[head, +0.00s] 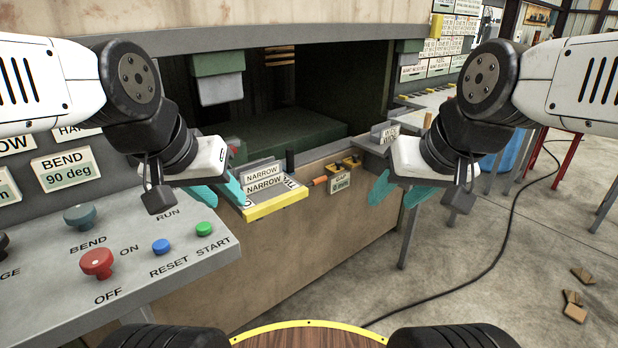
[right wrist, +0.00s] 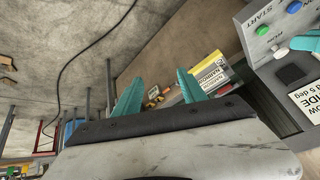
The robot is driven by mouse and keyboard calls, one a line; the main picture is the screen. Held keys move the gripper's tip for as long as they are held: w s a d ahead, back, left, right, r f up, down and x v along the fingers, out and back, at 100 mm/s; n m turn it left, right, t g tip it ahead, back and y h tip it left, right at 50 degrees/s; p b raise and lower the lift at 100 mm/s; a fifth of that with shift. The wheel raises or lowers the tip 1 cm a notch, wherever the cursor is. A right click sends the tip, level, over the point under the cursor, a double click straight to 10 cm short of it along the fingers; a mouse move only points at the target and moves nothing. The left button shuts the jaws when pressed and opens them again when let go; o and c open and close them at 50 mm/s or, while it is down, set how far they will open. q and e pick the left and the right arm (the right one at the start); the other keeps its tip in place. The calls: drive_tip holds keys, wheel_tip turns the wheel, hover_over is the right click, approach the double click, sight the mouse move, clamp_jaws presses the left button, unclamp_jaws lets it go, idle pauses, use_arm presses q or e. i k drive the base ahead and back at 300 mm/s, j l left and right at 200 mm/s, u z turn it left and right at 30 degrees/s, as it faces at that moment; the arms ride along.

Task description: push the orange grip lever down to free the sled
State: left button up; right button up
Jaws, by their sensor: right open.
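The orange grip lever (head: 319,181) is a short orange cylinder at the front edge of the machine's opening, in the middle of the head view. It also shows small in the right wrist view (right wrist: 153,91), between my right fingers. A small printed sign (head: 341,184) stands just right of it. My right gripper (head: 398,192) is open and empty, right of the lever and apart from it. My left gripper (head: 219,193) has its teal fingers spread, left of the lever by a yellow-edged plate. I cannot tell which part is the sled.
The yellow-edged plate (head: 277,206) with NARROW labels juts out left of the lever. A grey control panel (head: 135,265) with knobs and buttons fills the lower left. A grey ledge (head: 375,143) is behind my right gripper. The floor (head: 480,270) at right holds a cable and wood scraps.

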sight(315, 182)
drive_tip(key=i+l+u, duration=0.1)
drive_tip(key=u, duration=0.3)
drive_tip(key=l+u, duration=0.15)
drive_tip(key=u, duration=0.2)
drive_tip(key=l+u, duration=0.15)
drive_tip(key=u, duration=0.25)
drive_tip(key=i+l+u, duration=0.1)
drive_tip(key=u, duration=0.25)
drive_tip(key=l+u, duration=0.15)
drive_tip(key=l, duration=0.3)
drive_tip(key=l+u, duration=0.15)
drive_tip(key=l, duration=0.35)
drive_tip(key=k+l+u, duration=0.2)
drive_tip(key=l, duration=0.25)
drive_tip(key=l+u, duration=0.15)
drive_tip(key=l, duration=0.3)
drive_tip(key=k+l+u, duration=0.15)
drive_tip(key=l, duration=0.3)
drive_tip(key=k+l+u, duration=0.15)
drive_tip(key=l, duration=0.25)
drive_tip(key=k+l, duration=0.1)
drive_tip(key=l, duration=0.25)
drive_tip(key=k+l, duration=0.15)
drive_tip(key=l, duration=0.25)
drive_tip(key=k+l, duration=0.1)
drive_tip(key=l, duration=0.25)
drive_tip(key=k+l, duration=0.1)
drive_tip(key=l, duration=0.3)
drive_tip(key=k+l, duration=0.15)
drive_tip(key=l, duration=0.2)
